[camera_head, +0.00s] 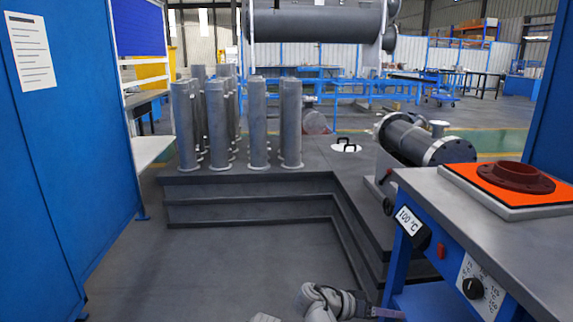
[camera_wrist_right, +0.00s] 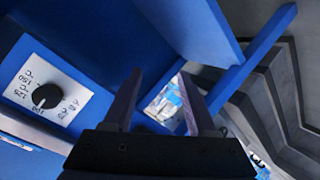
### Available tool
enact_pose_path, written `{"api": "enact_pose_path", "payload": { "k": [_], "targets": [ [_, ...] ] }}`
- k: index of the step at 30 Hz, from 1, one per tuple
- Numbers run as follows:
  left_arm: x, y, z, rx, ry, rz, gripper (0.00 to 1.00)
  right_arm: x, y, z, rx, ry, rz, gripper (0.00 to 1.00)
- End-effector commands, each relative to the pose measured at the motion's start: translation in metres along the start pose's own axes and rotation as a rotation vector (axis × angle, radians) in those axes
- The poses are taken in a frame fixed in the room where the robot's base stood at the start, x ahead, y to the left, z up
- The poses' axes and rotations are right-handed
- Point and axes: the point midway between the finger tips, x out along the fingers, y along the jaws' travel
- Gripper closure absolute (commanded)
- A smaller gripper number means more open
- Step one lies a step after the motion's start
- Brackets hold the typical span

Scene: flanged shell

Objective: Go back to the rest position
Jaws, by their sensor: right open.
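My right gripper (camera_head: 388,312) is low at the bottom of the head view, beside the front of the heating bench (camera_head: 520,250). In the right wrist view its two fingers (camera_wrist_right: 162,100) stand apart with nothing between them. The bench's blue front and a black knob (camera_wrist_right: 46,96) show beyond it there. A dark red flange (camera_head: 516,178) lies on the orange plate (camera_head: 470,180) on the bench top. A grey flanged shell (camera_head: 405,138) lies on its side on a stand behind the bench. My left gripper is not in view.
The bench front carries a "100 °C" display (camera_head: 409,221) and a dial (camera_head: 473,288). A dark stepped platform (camera_head: 250,205) holds several upright grey cylinders (camera_head: 257,125). A blue cabinet (camera_head: 60,150) stands at left. The floor (camera_head: 220,260) before the steps is clear.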

Motion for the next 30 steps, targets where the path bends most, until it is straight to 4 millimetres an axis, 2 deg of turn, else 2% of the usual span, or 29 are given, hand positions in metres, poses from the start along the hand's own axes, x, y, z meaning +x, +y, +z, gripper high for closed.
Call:
{"api": "enact_pose_path", "payload": {
  "k": [1,6,9,18,19,21,26,30],
  "targets": [
    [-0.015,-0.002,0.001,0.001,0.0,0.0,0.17,-0.012,0.0,0.017,-0.104,-0.073,-0.084,0.43],
    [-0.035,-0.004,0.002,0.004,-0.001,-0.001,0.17,-0.055,-0.024,0.08,-0.455,-0.267,-0.4,0.43],
    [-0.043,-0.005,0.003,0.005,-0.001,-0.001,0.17,-0.084,-0.031,0.108,-0.615,-0.328,-0.571,0.43],
    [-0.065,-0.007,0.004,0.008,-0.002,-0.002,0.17,-0.167,-0.031,0.164,-0.951,-0.391,-1.014,0.43],
    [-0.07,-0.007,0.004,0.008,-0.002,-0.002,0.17,-0.174,-0.029,0.164,-0.97,-0.391,-1.045,0.43],
    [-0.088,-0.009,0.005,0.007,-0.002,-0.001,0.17,-0.179,-0.019,0.148,-0.962,-0.391,-1.031,0.43],
    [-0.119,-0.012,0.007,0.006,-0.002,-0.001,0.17,-0.191,0.0,0.126,-0.959,-0.393,-1.029,0.43],
    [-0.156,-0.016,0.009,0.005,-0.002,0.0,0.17,-0.206,0.022,0.1,-0.957,-0.394,-1.027,0.43]
  ]
}}
